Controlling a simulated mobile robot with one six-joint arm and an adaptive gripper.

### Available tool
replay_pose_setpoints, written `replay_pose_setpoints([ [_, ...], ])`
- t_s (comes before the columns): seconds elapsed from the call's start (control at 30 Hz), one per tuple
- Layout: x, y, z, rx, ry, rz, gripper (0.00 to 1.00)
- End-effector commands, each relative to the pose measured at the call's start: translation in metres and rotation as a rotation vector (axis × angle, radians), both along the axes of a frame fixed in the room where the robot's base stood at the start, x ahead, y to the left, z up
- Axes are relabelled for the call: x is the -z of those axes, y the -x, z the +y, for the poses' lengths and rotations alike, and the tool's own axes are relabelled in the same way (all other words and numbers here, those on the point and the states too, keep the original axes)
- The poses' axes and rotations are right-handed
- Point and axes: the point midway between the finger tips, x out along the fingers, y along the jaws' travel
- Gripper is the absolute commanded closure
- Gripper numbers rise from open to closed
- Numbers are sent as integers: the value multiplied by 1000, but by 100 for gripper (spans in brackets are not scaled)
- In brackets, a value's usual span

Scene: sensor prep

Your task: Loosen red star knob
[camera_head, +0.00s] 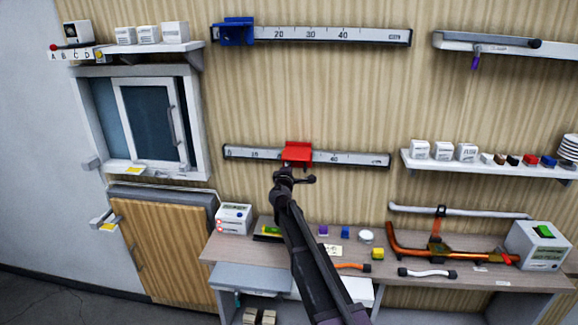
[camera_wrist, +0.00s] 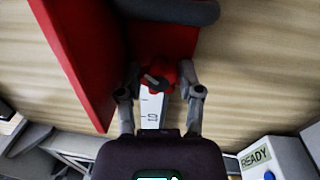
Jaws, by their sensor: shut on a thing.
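The red slider (camera_head: 297,151) sits on the lower wall ruler rail (camera_head: 350,159), a little left of the 40 mark. In the wrist view the slider (camera_wrist: 85,60) shows as large red plates, and the red star knob (camera_wrist: 157,78) lies at its lower edge, over the white scale (camera_wrist: 152,110). A dark bar crosses the knob's face. My gripper (camera_wrist: 158,84) is shut on the red star knob, one finger on each side. In the head view my gripper (camera_head: 290,176) is at the slider's lower edge and hides the knob.
Above is a second ruler rail (camera_head: 330,35) with a blue slider (camera_head: 235,31). A shelf (camera_head: 480,166) with small boxes is at right.

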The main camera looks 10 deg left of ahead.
Motion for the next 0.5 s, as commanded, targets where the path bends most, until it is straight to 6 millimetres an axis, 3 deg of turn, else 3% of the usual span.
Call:
replay_pose_setpoints([
  [0.5,-1,-2,0,1,472,16,100],
])
